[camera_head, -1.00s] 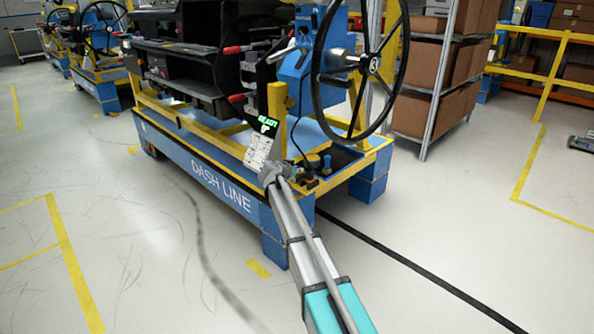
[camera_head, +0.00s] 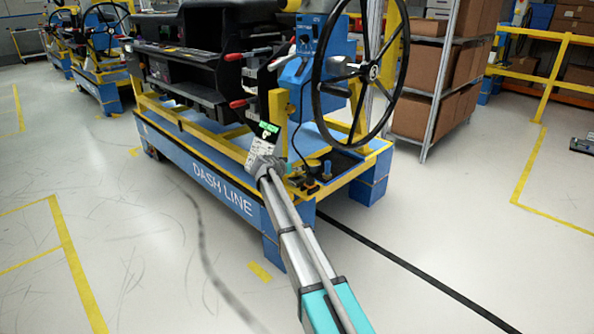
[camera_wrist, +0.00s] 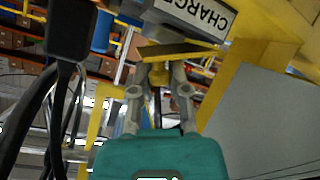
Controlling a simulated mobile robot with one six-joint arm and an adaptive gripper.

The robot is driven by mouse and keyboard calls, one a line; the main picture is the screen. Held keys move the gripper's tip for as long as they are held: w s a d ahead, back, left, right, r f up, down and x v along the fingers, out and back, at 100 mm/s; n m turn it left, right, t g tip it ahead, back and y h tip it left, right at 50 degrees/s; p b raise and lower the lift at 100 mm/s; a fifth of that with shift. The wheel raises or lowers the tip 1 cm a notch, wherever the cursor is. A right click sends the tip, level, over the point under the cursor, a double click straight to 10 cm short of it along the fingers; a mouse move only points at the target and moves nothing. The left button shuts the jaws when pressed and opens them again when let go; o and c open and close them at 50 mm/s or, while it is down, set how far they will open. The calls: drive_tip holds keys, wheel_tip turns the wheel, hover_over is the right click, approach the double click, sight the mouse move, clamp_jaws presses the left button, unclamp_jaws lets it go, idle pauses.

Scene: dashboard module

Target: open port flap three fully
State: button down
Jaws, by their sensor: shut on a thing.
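In the wrist view, my gripper (camera_wrist: 160,82) is shut on a small yellow piece (camera_wrist: 158,73) just below a dark-yellow plate (camera_wrist: 175,50). The plate lies beside a white label reading "CHARGE" (camera_wrist: 193,12), partly cut by the frame's top. I cannot tell for certain which flap this is, or how far it stands open. In the head view, the arm's end is at the near end of the dashboard cart, below the card with a green READY display (camera_head: 265,130). The fingertips and flap are hidden there.
A black steering wheel (camera_head: 316,85) stands right of the arm's end. The black dashboard (camera_head: 190,65) with red-handled levers sits on the blue and yellow cart (camera_head: 215,187). In the wrist view, yellow frame parts (camera_wrist: 222,80) lie close at right. Floor in front is clear.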

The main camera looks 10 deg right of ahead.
drive_tip(key=shift+w+a+r+n+g+h, duration=0.3)
drive_tip(key=shift+w+a+n+g+h, duration=0.25)
drive_tip(key=shift+n, duration=0.45)
drive_tip(key=shift+d, duration=0.1)
drive_tip(key=c, duration=0.6)
unclamp_jaws()
